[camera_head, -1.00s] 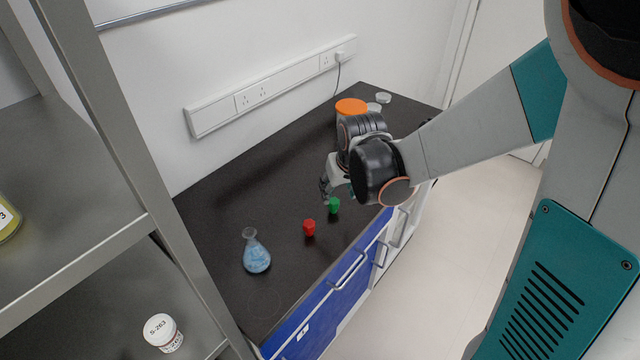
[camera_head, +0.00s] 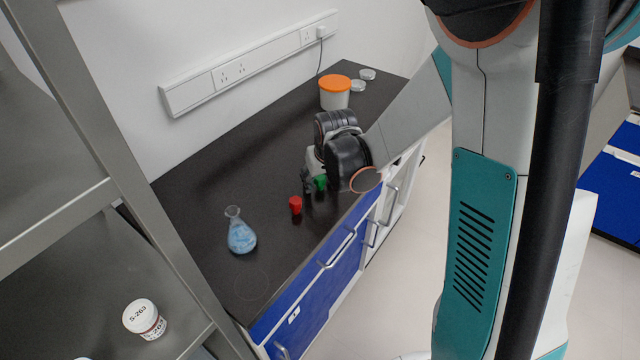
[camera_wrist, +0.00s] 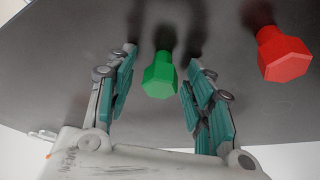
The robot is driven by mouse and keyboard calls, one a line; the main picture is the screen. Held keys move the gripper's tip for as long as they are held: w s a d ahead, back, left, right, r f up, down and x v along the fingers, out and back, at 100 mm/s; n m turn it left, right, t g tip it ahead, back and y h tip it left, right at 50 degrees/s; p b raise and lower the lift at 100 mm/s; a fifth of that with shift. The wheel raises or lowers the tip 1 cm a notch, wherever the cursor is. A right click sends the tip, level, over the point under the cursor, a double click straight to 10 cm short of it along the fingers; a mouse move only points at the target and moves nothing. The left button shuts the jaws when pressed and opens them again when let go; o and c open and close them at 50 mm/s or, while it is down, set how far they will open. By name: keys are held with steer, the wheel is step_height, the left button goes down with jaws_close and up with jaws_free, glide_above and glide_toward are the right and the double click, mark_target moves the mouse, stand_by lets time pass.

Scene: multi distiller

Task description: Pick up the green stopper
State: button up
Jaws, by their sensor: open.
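The green stopper (camera_head: 321,183) stands on the dark bench top near its front edge, partly hidden by my arm. In the wrist view the green stopper (camera_wrist: 160,76) sits between the two teal-padded fingers of my gripper (camera_wrist: 159,85), with a visible gap on each side. My gripper (camera_head: 313,184) is open and low over the bench, at the stopper. A red stopper (camera_head: 295,205) stands to the left of the green one. In the wrist view the red stopper (camera_wrist: 283,56) is to the right, outside the fingers.
A flask with blue contents (camera_head: 241,233) stands left of the red stopper. A white tub with an orange lid (camera_head: 335,92) and small clear dishes (camera_head: 367,74) are at the far end. A metal shelf with a labelled jar (camera_head: 143,319) is at the left. The bench's middle is clear.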

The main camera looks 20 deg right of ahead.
steer(key=c, duration=0.8)
